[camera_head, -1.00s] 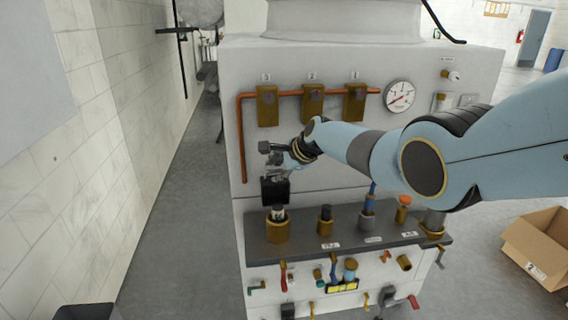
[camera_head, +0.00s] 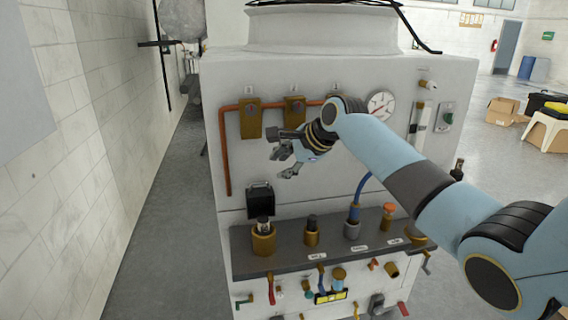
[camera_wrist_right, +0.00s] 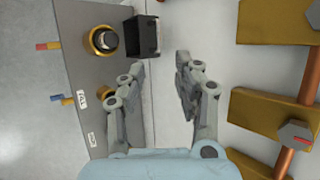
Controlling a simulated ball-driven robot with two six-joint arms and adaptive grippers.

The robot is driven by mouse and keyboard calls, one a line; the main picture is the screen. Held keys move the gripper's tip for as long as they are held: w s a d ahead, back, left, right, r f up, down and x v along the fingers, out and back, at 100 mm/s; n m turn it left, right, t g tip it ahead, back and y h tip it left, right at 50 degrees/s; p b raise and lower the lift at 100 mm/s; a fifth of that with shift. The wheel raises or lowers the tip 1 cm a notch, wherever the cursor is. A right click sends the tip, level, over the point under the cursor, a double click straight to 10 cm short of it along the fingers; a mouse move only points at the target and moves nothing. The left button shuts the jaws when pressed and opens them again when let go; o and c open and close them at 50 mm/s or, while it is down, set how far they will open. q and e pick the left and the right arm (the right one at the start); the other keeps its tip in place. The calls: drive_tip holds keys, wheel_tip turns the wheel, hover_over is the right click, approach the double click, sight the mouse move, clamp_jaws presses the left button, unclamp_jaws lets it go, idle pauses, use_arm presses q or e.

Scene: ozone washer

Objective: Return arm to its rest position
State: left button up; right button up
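My right arm comes in from the right in the head view. Its gripper (camera_head: 284,162) is in front of the white machine panel (camera_head: 340,170), below the brass blocks and above the grey shelf. In the right wrist view the two fingers of my right gripper (camera_wrist_right: 160,75) are spread apart with nothing between them. A black box-shaped part (camera_head: 261,201) on the panel sits just below the gripper; it also shows in the wrist view (camera_wrist_right: 142,37), beyond the fingertips and apart from them. My left gripper is not in view.
The grey shelf (camera_head: 285,259) carries several brass fittings, including one (camera_head: 263,240) under the black part. A copper pipe (camera_head: 226,160), brass blocks (camera_head: 250,118) and a gauge (camera_head: 381,105) are on the panel. A blue hose (camera_head: 361,188) rises beside my arm. Floor at left is clear.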

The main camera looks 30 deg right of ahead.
idle(0.5)
drive_tip(key=s+f+n+g+b, duration=0.1)
drive_tip(key=s+f+g+b, duration=0.15)
drive_tip(key=s+f, duration=0.9)
drive_tip(key=s+a+f+g+h+b, duration=0.15)
drive_tip(key=s+f+b, duration=0.4)
drive_tip(key=f, duration=1.15)
drive_tip(key=s+d+f+n+g+b, duration=0.1)
drive_tip(key=s+f+g+b, duration=0.1)
drive_tip(key=s+f, duration=1.05)
drive_tip(key=s+f+n+b, duration=0.2)
drive_tip(key=s+f+n, duration=0.4)
drive_tip(key=s, duration=0.5)
drive_tip(key=s+f+n+g+h+b, duration=0.1)
drive_tip(key=s+f+n+b, duration=0.1)
drive_tip(key=s+f+n, duration=0.4)
drive_tip(key=s+f+n+g+h+b, duration=0.1)
drive_tip(key=s+f+n+b, duration=0.1)
drive_tip(key=s+f+n, duration=0.4)
drive_tip(key=s+f, duration=0.4)
drive_tip(key=s, duration=0.5)
drive_tip(key=shift+s+f, duration=0.3)
drive_tip(key=shift+s, duration=0.1)
drive_tip(key=shift+a, duration=0.1)
